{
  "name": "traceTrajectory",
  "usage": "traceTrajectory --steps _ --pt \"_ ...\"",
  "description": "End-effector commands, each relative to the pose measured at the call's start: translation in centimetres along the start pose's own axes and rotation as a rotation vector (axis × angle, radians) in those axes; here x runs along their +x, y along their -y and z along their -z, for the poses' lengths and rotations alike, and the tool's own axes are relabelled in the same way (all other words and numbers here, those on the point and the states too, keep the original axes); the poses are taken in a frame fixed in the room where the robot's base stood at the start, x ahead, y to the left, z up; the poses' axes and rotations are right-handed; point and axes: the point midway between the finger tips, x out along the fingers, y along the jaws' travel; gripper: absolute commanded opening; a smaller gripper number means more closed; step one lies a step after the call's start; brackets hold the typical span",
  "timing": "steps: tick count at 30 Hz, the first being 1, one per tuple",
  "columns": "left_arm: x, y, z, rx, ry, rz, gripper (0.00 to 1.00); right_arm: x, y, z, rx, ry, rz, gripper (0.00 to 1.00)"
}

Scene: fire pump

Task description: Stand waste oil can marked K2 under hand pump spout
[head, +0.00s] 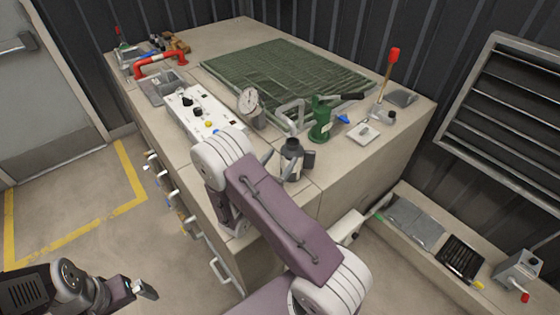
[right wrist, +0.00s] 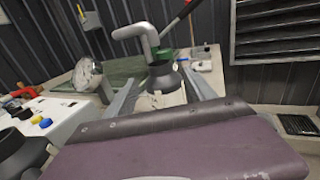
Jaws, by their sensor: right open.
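The hand pump (head: 320,118) is green with a dark handle and stands near the right end of the bench. Its bent grey spout (head: 290,108) also shows in the right wrist view (right wrist: 140,30). A dark can with a flared top (head: 291,148) stands in front of the pump; I cannot read a K2 mark. In the right wrist view the can (right wrist: 162,76) is between the fingers of my right gripper (right wrist: 160,84), which is open around it. I cannot tell whether the can is directly below the spout. My left gripper (head: 146,289) is low at the left, away from the bench.
A round gauge (head: 249,101) and a white control panel (head: 197,108) with knobs are left of the can. A green mat (head: 285,72) covers the bench's back. A red-handled lever (head: 390,68) stands at the right. A low ledge (head: 408,200) carries trays.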

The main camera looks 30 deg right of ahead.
Motion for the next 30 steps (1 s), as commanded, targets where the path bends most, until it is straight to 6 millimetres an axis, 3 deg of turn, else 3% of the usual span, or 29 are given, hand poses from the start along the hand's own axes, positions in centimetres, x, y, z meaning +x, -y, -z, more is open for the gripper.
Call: traceTrajectory --steps 5,8,10,12,15,18,21,25,30 --pt "0.0 0.0 0.0 0.0 0.0 0.0 1.0 0.1 1.3 -0.2 0.018 -0.024 0.056 0.64" --pt "0.0 0.0 0.0 0.0 0.0 0.0 1.0 -0.3 6.3 -0.4 0.099 -0.122 0.268 0.64" --pt "0.0 0.0 0.0 0.0 0.0 0.0 1.0 -2.1 11.0 0.2 0.215 -0.241 0.484 0.64" --pt "0.0 0.0 0.0 0.0 0.0 0.0 1.0 -5.4 14.6 1.5 0.368 -0.375 0.701 0.64" --pt "0.0 0.0 0.0 0.0 0.0 0.0 1.0 -11.2 16.6 3.6 0.639 -0.567 0.979 0.64" --pt "0.0 0.0 0.0 0.0 0.0 0.0 1.0 -16.7 15.0 5.0 0.956 -0.745 1.207 0.64" --pt "0.0 0.0 0.0 0.0 0.0 0.0 1.0 -19.9 11.6 5.0 1.26 -0.878 1.365 0.64" --pt "0.0 0.0 0.0 0.0 0.0 0.0 1.0 -21.4 8.0 3.8 1.544 -0.972 1.474 0.64" --pt "0.0 0.0 0.0 0.0 0.0 0.0 1.0 -21.6 6.5 3.1 1.664 -1.003 1.515 0.64"
